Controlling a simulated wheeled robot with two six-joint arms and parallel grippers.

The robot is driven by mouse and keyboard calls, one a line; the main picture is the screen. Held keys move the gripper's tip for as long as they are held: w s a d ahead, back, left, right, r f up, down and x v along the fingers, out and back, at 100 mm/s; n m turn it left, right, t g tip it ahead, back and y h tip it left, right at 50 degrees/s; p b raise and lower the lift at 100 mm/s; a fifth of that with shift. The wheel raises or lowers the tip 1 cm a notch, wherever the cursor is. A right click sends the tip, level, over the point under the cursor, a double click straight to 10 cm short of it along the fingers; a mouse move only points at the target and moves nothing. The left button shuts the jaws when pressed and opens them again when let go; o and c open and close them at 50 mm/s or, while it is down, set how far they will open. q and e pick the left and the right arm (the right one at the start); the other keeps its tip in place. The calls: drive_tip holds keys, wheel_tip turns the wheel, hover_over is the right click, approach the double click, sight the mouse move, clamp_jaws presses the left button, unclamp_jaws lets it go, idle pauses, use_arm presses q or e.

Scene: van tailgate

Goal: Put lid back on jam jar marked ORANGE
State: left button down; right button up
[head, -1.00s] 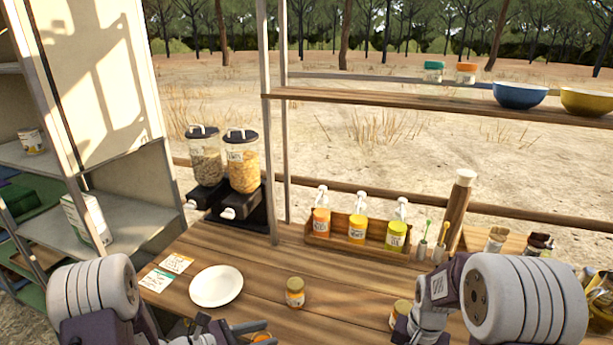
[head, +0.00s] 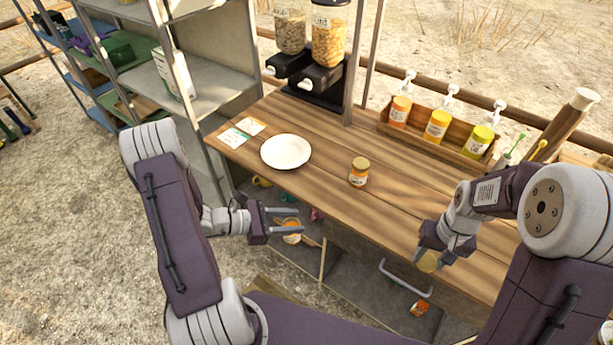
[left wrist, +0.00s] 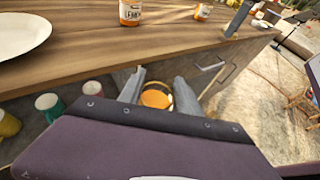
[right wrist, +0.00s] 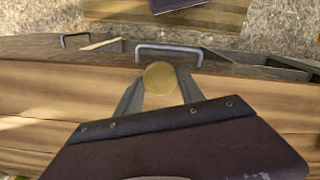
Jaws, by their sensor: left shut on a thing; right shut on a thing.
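My left gripper (head: 298,220) is shut on an open jar of orange jam (head: 292,238), in front of the table edge. In the left wrist view the jar (left wrist: 157,98) shows its bare orange top between the fingers; its label is hidden. My right gripper (head: 427,262) is shut on a round gold lid (head: 428,263) near the front table edge. The lid (right wrist: 160,78) faces the right wrist camera; I cannot tell whether anything is under it. Jar and lid are well apart. A lidded jar (head: 359,172) stands on the table; its label appears to read LEMON in the left wrist view (left wrist: 130,12).
A white plate (head: 286,151) and two cards lie at the table's left. Dispensers (head: 329,40) and a bottle rack (head: 437,128) stand at the back. A handle (head: 405,280) juts from the front. A small orange-labelled item (head: 419,308) sits lower. Open space lies between my grippers.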

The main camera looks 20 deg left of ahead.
use_arm(q)
drive_tip(key=w+d+f+m+g+h, duration=0.1)
drive_tip(key=d+m+g, duration=0.6)
drive_tip(key=d, duration=0.7)
drive_tip(key=shift+w+f+m+g+h, duration=0.3)
drive_tip(key=shift+w+m+g+h, duration=0.1)
drive_tip(key=shift+g+h, duration=0.4)
